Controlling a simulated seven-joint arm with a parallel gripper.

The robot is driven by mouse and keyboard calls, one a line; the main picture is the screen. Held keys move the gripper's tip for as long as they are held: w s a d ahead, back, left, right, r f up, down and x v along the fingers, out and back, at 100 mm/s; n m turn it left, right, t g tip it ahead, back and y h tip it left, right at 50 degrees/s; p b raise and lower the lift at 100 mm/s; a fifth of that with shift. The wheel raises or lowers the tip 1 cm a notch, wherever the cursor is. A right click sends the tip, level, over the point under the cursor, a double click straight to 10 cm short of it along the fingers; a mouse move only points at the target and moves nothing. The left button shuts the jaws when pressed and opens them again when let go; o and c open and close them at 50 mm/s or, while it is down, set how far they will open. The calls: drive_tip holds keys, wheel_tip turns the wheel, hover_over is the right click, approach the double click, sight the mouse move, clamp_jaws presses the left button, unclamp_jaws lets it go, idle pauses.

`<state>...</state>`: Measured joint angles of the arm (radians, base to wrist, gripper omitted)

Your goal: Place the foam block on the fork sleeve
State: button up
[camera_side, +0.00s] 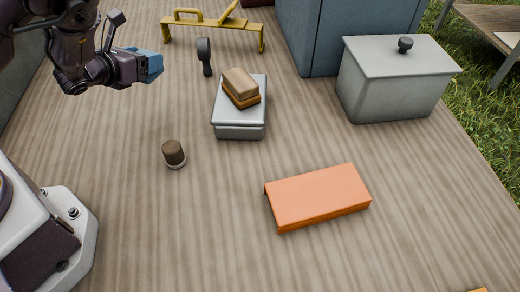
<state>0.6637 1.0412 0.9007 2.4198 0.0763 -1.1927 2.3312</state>
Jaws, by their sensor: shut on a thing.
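My gripper (132,68) is at the upper left, raised above the wooden floor. It is shut on a blue block, which looks like the foam block (152,65); the gripper hides its left part. An orange, flat, box-like piece, which looks like the fork sleeve (317,197), lies on the floor right of centre. Its top is bare. My gripper and the blue block are well apart from it, up and to the left in the picture.
A grey lidded case (240,129) bears a tan and orange block (240,87). A small brown cylinder (173,153), a dark paddle-shaped tool (205,55), a yellow stand (212,27) and a grey lidded bin (390,88) stand around. The floor around the orange piece is clear.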

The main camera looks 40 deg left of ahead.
drive_tip(key=d+r+m+h, duration=0.3)
drive_tip(key=d+m+h, duration=0.45)
drive_tip(key=d, duration=1.15)
drive_tip(key=s+d+r+m+g+h, duration=0.1)
drive_tip(key=s+d+m+g+h, duration=0.15)
drive_tip(key=d, duration=0.35)
drive_tip(key=s+d+r+m+g+h, duration=0.1)
drive_tip(key=s+d+m+g+h, duration=0.15)
drive_tip(key=d, duration=0.35)
drive_tip(key=m+g+h, duration=0.3)
hover_over(319, 192)
drive_tip(key=f, duration=0.9)
drive_tip(key=shift+s+a, duration=0.15)
drive_tip(key=shift+a, duration=0.1)
drive_tip(key=shift+d+f, duration=0.15)
drive_tip(key=shift+f, duration=0.15)
drive_tip(key=shift+w+d+f, duration=0.1)
drive_tip(key=shift+w+f, duration=0.1)
drive_tip(key=shift+f, duration=1.3)
drive_tip(key=shift+f, duration=0.1)
